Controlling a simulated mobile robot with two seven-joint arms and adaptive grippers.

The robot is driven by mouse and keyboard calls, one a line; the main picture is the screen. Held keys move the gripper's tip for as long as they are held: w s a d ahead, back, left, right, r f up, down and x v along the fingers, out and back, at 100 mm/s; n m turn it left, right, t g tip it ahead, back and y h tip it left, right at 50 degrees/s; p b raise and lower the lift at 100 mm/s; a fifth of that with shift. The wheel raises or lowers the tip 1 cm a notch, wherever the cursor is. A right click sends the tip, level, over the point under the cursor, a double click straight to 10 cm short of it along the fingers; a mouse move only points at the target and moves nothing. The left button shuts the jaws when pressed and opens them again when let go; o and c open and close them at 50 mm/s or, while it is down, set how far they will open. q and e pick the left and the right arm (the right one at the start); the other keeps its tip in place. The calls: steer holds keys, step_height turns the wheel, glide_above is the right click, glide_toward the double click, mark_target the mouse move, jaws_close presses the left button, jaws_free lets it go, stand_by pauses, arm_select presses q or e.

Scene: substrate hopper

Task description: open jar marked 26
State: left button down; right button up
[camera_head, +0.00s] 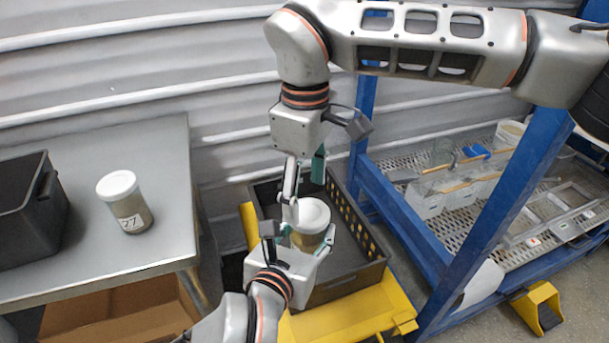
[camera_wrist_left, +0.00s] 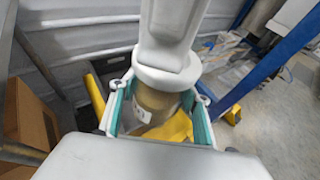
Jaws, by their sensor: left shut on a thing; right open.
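A jar with a white lid (camera_head: 312,214) is held upright in my left gripper (camera_head: 300,242), above a black crate. Its tan body (camera_head: 306,241) is between the teal finger pads, also in the left wrist view (camera_wrist_left: 156,101). A pale label shows there, but its number is unreadable, so I cannot confirm it is 26. My right gripper (camera_head: 304,178) points down from above, open, its fingers at and just above the lid. In the left wrist view a light finger (camera_wrist_left: 168,35) overlaps the lid (camera_wrist_left: 165,76); contact is unclear.
Another white-lidded jar, marked 27 (camera_head: 129,206), stands on the grey table (camera_head: 160,165) beside a black bin (camera_head: 32,222). The black crate (camera_head: 345,283) sits below the held jar on a yellow frame (camera_head: 358,317). A blue rack (camera_head: 400,215) with trays stands at right.

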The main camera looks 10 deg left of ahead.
mark_target(305, 212)
steer(key=shift+f, duration=2.2)
steer(key=c, duration=1.1)
steer(key=shift+c, duration=0.2)
steer(key=shift+s, duration=0.1)
